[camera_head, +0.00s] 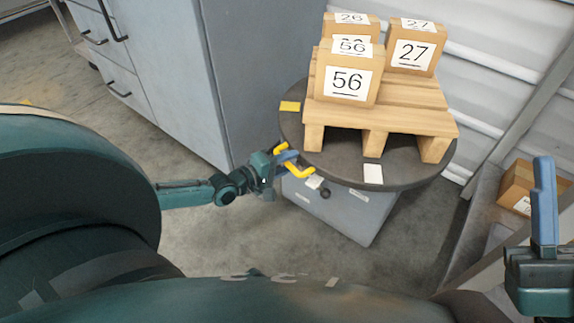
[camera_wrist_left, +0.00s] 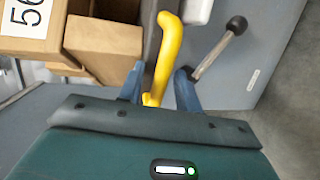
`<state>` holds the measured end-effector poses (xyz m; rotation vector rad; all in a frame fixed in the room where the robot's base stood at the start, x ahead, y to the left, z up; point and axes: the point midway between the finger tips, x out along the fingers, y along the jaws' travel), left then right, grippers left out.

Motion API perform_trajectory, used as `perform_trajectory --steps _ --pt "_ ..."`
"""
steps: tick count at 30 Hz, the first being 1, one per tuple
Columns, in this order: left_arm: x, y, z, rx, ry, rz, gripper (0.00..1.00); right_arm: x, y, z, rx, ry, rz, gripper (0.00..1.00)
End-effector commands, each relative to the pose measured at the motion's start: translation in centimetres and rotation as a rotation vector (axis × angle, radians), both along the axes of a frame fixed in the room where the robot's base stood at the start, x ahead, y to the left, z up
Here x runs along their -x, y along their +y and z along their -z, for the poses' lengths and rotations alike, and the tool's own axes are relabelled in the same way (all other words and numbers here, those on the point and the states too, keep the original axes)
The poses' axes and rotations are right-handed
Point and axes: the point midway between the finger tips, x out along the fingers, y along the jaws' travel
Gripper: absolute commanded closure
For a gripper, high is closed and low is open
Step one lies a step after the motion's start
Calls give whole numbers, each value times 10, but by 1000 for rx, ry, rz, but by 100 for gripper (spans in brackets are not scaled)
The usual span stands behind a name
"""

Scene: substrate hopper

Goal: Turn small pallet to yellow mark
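The small wooden pallet (camera_head: 400,115) sits on a round dark turntable (camera_head: 400,180) and carries boxes labelled 56 (camera_head: 347,85), 27 (camera_head: 412,53) and 26 (camera_head: 352,22). A yellow mark (camera_head: 290,106) is on the turntable's left rim, and a white mark (camera_head: 373,173) on its front. A yellow handle (camera_head: 300,171) sticks out at the front left. My left gripper (camera_head: 288,159) is at this handle. In the left wrist view, its blue fingers (camera_wrist_left: 160,90) stand apart on either side of the handle (camera_wrist_left: 168,50), with gaps. My right gripper (camera_head: 545,200) is at the right edge, its opening unclear.
A grey base (camera_head: 345,208) with a black-knobbed lever (camera_wrist_left: 237,25) stands under the turntable, close to the left gripper. A grey cabinet (camera_head: 255,70) stands behind left. A cardboard box (camera_head: 517,187) is at the right. The floor in front is clear.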

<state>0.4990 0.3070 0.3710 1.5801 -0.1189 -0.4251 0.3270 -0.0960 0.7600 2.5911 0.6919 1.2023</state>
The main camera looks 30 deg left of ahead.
Motion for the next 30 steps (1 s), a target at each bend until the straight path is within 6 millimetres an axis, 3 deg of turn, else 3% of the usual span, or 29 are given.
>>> perform_trajectory --steps 7,20,30 --pt "-1 0 0 0 1 0 66 0 0 -1 1 -4 1 64" --pt "0 0 0 0 1 0 100 0 0 -1 0 -4 0 64" --pt "0 0 0 0 1 0 100 0 0 -1 0 -3 1 64"
